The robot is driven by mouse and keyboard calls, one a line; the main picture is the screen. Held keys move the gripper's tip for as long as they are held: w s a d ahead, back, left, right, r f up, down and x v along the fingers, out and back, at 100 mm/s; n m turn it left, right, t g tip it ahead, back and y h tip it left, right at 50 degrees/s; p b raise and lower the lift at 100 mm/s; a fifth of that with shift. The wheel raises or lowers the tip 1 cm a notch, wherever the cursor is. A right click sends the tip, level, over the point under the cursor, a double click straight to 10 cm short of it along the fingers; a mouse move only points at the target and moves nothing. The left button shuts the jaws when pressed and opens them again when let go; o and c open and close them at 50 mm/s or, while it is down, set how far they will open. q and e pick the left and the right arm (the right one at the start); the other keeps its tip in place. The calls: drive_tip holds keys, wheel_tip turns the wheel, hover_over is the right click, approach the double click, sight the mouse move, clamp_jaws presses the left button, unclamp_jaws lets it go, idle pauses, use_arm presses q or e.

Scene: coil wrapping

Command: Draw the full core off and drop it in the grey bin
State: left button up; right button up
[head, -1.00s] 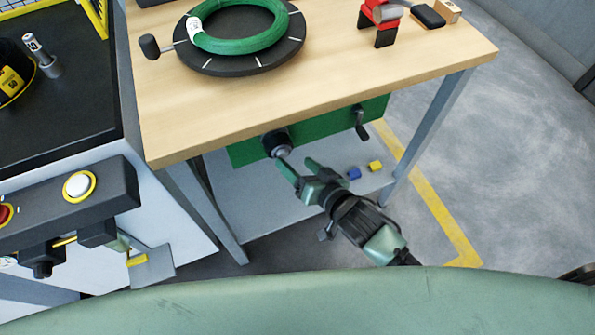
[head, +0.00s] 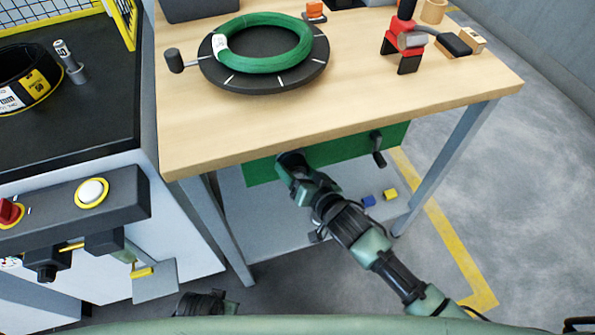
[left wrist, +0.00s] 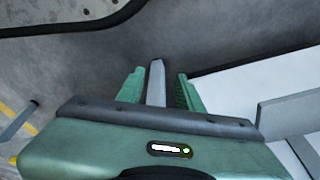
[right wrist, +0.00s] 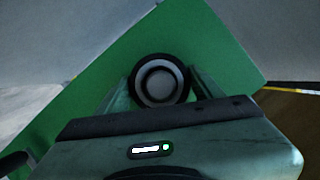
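The core (right wrist: 160,82) is a round piece with a dark rim and a grey centre, in front of the green panel under the wooden bench. My right gripper (right wrist: 161,72) has one finger on each side of it; whether they press on it I cannot tell. In the head view the right gripper (head: 290,168) covers most of the core at the panel. My left gripper (left wrist: 158,76) is open in the left wrist view, with a grey bar behind the gap between its fingers. A dark grey container (head: 200,8), possibly the grey bin, stands at the bench's back left, cut off by the frame.
On the bench (head: 400,95) are a black turntable (head: 265,78) with a green coil (head: 262,62) and a red-and-black tool (head: 405,42). A crank (head: 378,150) sticks out of the green panel (head: 330,150). A black machine top (head: 70,120) is at left. Small blocks lie on the lower shelf.

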clamp_jaws()
drive_tip(key=shift+s, duration=0.2)
drive_tip(key=shift+s+d+p, duration=0.15)
drive_tip(key=shift+s+p, duration=0.15)
drive_tip(key=shift+s, duration=0.25)
use_arm(q)
drive_tip(key=shift+s+a+f+p, duration=0.1)
drive_tip(key=shift+s+f+p, duration=0.1)
drive_tip(key=shift+s+f, duration=0.45)
drive_tip(key=shift+s+a+f+p, duration=0.1)
drive_tip(key=shift+s+f+p, duration=0.25)
drive_tip(key=shift+f, duration=0.5)
drive_tip(key=shift+s+f+p, duration=0.1)
drive_tip(key=shift+s+f, duration=0.55)
drive_tip(key=shift+f, duration=0.1)
use_arm(e)
drive_tip(key=shift+s+d, duration=0.25)
drive_tip(key=shift+s, duration=0.35)
drive_tip(key=shift+s+d, duration=0.2)
drive_tip(key=shift+s, duration=0.4)
use_arm(q)
drive_tip(key=shift+f, duration=0.2)
use_arm(e)
drive_tip(key=shift+s+d, duration=0.1)
drive_tip(key=shift+s, duration=0.15)
